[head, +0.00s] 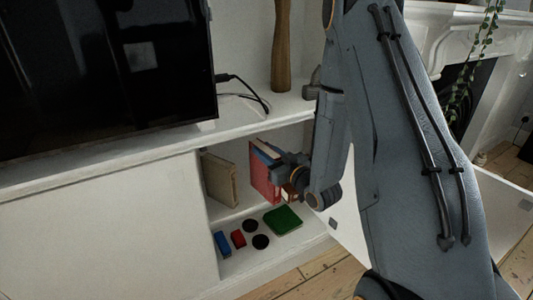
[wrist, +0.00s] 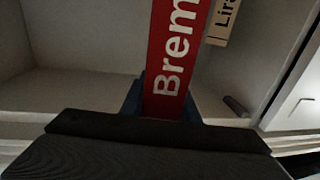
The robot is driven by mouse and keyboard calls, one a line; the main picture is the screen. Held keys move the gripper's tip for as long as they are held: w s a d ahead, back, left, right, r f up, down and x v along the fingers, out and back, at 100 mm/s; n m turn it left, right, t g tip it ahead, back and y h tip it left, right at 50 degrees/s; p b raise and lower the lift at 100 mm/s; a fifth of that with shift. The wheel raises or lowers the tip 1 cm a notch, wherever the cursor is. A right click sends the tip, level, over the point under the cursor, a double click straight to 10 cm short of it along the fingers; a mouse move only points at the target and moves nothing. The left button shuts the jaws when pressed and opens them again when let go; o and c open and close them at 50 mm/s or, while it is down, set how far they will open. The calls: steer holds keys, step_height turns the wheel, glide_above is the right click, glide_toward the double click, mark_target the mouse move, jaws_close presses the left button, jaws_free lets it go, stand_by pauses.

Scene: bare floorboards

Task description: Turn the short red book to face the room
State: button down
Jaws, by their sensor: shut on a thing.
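The red book (head: 262,183) stands upright on the upper shelf of the open cabinet in the head view. In the wrist view its red spine (wrist: 178,55) faces my camera, with large white letters beginning "Brem". My gripper (head: 281,165) is at the book's right side in the head view and is shut on it. In the wrist view the fingers show low on either side of the spine. The book's lower end is hidden behind my gripper body.
A cream book (wrist: 223,22) stands right of the red one in the wrist view. A beige book (head: 219,180) leans on the shelf's left. Below lie a green item (head: 282,220), blue and red blocks and dark discs. A cabinet door (head: 347,217) hangs open at right.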

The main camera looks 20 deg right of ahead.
steer(key=w+a+m+h+b, duration=0.1)
steer(key=w+a+h+b, duration=0.1)
steer(key=w, duration=0.9)
steer(key=shift+w+a+m+t, duration=0.15)
steer(key=shift+w+m+t, duration=0.05)
steer(key=shift+m+t, duration=0.1)
stand_by(2.1)
steer(key=shift+r, duration=0.1)
steer(key=shift+f, duration=0.3)
stand_by(0.7)
steer(key=c, duration=1.3)
jaws_free()
steer(key=shift+f, duration=0.1)
